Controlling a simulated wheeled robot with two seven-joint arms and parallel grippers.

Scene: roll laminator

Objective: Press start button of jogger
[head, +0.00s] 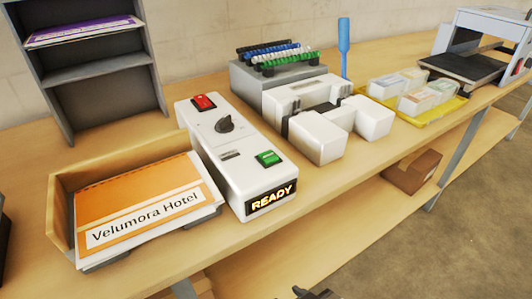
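The jogger's white control box (235,165) stands on the wooden bench. On its top are a red rocker switch (203,103), a black knob (224,124) and a green button (268,158). Its front display (271,199) reads "READY" in lit letters. To its left is the wood-sided jogger tray (62,211), with a stack of sheets (140,205) topped by an orange "Velumora Hotel" cover. A small dark piece, seemingly the tip of my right gripper (316,294), shows at the bottom edge, well apart from the button. My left gripper is out of view.
A grey shelf unit (105,75) stands behind the tray. Right of the jogger are a white machine (322,110), colored binding combs (275,55), a blue upright tool (344,48) and a yellow tray (400,117) of cards. The space above the green button is clear.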

